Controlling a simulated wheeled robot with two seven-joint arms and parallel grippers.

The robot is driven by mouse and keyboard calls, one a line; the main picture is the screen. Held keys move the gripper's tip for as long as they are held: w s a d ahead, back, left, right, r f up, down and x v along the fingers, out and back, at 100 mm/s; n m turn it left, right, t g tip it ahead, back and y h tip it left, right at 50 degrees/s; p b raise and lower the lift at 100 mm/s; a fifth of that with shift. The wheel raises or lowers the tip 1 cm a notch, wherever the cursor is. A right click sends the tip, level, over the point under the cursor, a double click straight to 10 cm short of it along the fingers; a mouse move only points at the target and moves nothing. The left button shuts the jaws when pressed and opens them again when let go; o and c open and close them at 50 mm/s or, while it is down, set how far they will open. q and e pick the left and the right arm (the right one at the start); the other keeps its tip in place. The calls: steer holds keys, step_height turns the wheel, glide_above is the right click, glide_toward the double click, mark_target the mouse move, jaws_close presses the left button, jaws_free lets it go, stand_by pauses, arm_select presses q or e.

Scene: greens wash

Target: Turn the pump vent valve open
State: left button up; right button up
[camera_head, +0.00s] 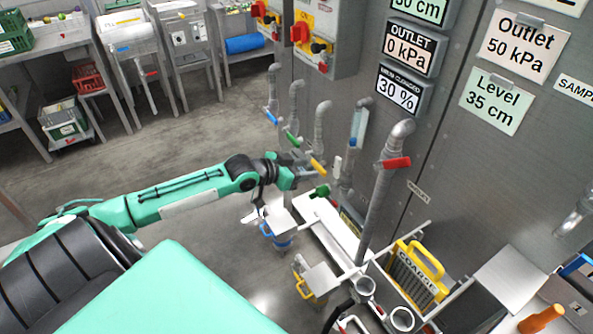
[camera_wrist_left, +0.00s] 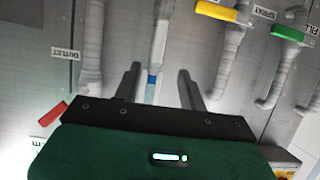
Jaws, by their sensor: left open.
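My left gripper (camera_head: 300,168) reaches from the left toward the valve pipes on the grey panel. Its jaws are open and empty, as the left wrist view also shows (camera_wrist_left: 160,82). A narrow clear tube with a blue band (camera_wrist_left: 151,88) appears between the fingers, behind them. Near the gripper in the head view are a yellow handle (camera_head: 317,168), a white lever (camera_head: 338,166) and a small green handle (camera_head: 320,191). No readable label tells which is the pump vent valve. My right gripper is out of view.
A red handle (camera_head: 394,162) sits on the thick pipe to the right. A green handle (camera_head: 293,138) and a blue handle (camera_head: 271,115) are on pipes behind the gripper. A yellow coarse screen (camera_head: 418,270) stands below right. Open floor lies left of the gripper.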

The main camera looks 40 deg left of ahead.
arm_select(q)
steer(key=shift+v, duration=1.4)
